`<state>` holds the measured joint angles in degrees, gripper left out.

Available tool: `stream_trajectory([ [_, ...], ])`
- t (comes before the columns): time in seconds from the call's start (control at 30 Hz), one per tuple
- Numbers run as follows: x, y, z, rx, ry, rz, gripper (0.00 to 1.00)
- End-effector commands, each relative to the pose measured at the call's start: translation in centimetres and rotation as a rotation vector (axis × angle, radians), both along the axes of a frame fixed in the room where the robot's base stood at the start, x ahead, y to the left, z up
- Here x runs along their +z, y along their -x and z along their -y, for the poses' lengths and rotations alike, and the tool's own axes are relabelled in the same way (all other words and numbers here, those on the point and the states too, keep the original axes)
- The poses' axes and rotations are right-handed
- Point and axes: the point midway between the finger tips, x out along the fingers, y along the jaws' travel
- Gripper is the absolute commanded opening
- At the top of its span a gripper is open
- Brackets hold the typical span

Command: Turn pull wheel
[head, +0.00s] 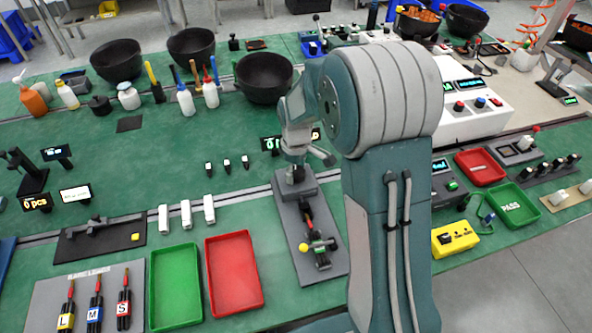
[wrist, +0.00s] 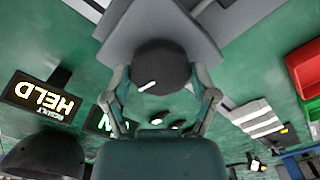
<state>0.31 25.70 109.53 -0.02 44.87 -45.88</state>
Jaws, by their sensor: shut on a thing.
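The pull wheel (wrist: 160,62) is a dark round knob with a short white mark on its face, seen close in the wrist view. It sits against a grey fixture (wrist: 218,25). My gripper (wrist: 160,78) has a finger on each side of the wheel and is shut on it. In the head view my gripper (head: 296,158) is at the far end of the grey fixture board (head: 331,262), where it largely hides the wheel. A lever with a yellow ball (head: 304,247) is at the near end of that board. A display (wrist: 40,97) reads HELD in the wrist view.
A red tray (head: 234,272) and a green tray (head: 175,287) lie left of the fixture. White blocks (head: 186,213) stand behind them. Black bowls (head: 264,77) and bottles are at the back. A white console (head: 470,105) stands to the right. Green mat is clear around the left middle.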

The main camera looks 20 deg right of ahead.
Motion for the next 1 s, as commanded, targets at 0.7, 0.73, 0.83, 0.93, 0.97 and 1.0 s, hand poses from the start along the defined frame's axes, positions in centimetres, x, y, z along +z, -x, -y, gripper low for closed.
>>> stream_trajectory([
  [0.7, 0.21, -0.40, -0.09, 0.207, -0.001, 0.014, 0.28],
  [0.73, 0.21, -0.40, -0.09, 0.207, -0.001, 0.014, 0.28],
  [0.83, 0.22, -0.40, -0.08, 0.207, -0.001, 0.014, 0.28],
  [0.93, 0.23, -0.40, -0.08, 0.206, 0.000, 0.015, 0.28],
  [0.97, 0.23, -0.40, -0.08, 0.206, 0.000, 0.015, 0.80],
  [1.0, 0.23, -0.40, -0.07, 0.206, 0.000, 0.013, 0.98],
])
